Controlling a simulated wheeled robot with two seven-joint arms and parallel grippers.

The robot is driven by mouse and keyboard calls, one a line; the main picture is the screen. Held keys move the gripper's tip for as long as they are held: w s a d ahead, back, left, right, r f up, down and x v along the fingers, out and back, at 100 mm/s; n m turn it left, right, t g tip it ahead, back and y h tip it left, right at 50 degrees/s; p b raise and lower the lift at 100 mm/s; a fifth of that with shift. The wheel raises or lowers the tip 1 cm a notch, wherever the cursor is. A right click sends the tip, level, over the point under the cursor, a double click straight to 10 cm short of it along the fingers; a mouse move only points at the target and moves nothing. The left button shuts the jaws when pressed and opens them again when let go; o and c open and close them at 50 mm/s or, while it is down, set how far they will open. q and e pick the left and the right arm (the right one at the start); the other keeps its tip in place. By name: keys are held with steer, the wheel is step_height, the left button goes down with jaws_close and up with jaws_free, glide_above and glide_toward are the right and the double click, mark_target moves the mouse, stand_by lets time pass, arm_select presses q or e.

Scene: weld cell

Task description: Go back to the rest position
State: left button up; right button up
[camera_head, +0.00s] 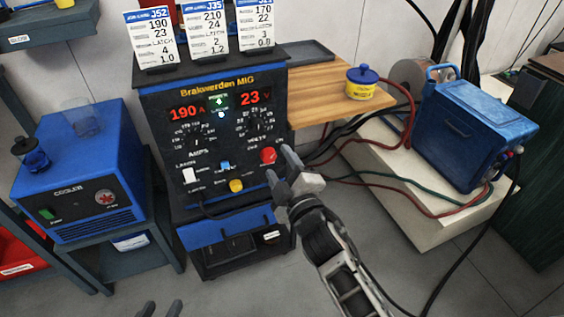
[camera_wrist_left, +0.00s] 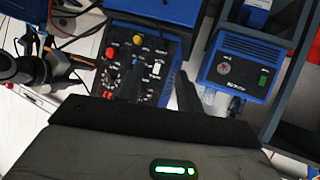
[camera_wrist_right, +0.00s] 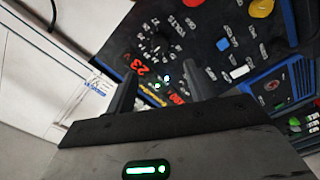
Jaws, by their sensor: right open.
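My right gripper (camera_head: 280,165) is open and empty in front of the right side of the welder's panel, close to the red knob (camera_head: 268,155). Whether it touches the panel is not clear. In the right wrist view its two fingers (camera_wrist_right: 160,78) stand apart before the tilted panel. My left gripper (camera_head: 160,309) shows only its fingertips at the bottom edge of the head view. It is open and empty, apart from everything. The Brakwerden MIG welder (camera_head: 215,100) reads 190 A and 23 V, with a green light on.
Job cards (camera_head: 152,38) stand on the welder. A blue cooler (camera_head: 85,165) is at left. At right are a wooden shelf (camera_head: 325,90) with a yellow tub (camera_head: 361,83), and a blue case (camera_head: 470,130) on a pale bench. Hoses and cables cross beside my right arm. Floor in front is clear.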

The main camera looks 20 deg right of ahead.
arm_select(q)
steer(key=shift+w+r, duration=0.1)
steer(key=shift+w, duration=0.15)
arm_select(e)
steer(key=shift+w, duration=0.1)
arm_select(q)
steer(key=shift+r, duration=0.1)
steer(key=p, duration=0.2)
steer(key=r+p, duration=0.1)
steer(key=p, duration=0.2)
steer(key=r+g+p, duration=0.1)
steer(key=p, duration=0.1)
steer(key=shift+s+a+r+y, duration=0.25)
steer(key=shift+a+y, duration=0.05)
arm_select(e)
steer(key=s+f+m+g+y, duration=0.1)
steer(key=s+f+m+g, duration=0.3)
steer(key=s, duration=1.6)
steer(key=m+g, duration=0.3)
steer(key=m, duration=0.4)
steer(key=shift+s+f+y, duration=0.15)
steer(key=shift+y, duration=0.25)
